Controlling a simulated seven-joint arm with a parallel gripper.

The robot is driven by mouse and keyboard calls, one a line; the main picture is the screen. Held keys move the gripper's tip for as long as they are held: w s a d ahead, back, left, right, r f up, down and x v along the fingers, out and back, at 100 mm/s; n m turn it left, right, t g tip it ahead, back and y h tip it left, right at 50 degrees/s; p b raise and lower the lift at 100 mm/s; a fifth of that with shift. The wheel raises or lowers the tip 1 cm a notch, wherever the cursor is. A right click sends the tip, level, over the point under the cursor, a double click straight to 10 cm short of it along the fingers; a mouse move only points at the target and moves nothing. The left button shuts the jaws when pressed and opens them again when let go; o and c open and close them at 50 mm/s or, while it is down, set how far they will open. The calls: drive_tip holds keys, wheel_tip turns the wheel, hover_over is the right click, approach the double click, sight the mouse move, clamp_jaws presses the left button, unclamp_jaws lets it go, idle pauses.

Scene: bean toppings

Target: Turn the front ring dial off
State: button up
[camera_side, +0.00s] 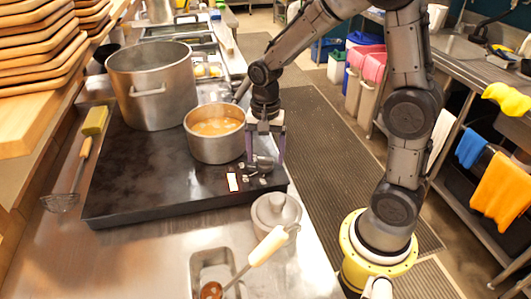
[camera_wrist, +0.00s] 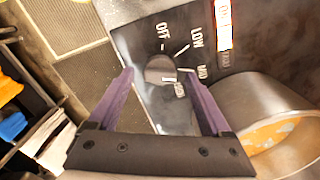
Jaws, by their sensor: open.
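The dark round dial (camera_wrist: 160,68) sits on the edge of the black cooktop (camera_wrist: 205,38), with OFF, LOW, MID and another partly covered label around it. A small light mark shows by its lower edge; I cannot tell for sure which label it points at. In the side view the dial (camera_side: 263,162) is at the cooktop's right side, near the white display. My gripper (camera_side: 266,160) is above the dial, pointing down. In the wrist view its purple fingers (camera_wrist: 157,75) are open, one on each side of the dial, with gaps between.
A pot of orange beans (camera_side: 216,126) stands close beside my gripper. A tall steel pot (camera_side: 152,85) is behind it. The floor lies beyond the counter's right edge.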

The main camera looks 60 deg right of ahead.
clamp_jaws()
idle(0.4)
drive_tip(key=shift+n, duration=0.4)
drive_tip(key=n, duration=0.3)
drive_tip(key=shift+n, duration=0.3)
drive_tip(key=n, duration=0.4)
drive_tip(key=shift+n, duration=0.3)
drive_tip(key=n, duration=0.4)
drive_tip(key=shift+r+n, duration=0.1)
drive_tip(key=shift+n, duration=2.4)
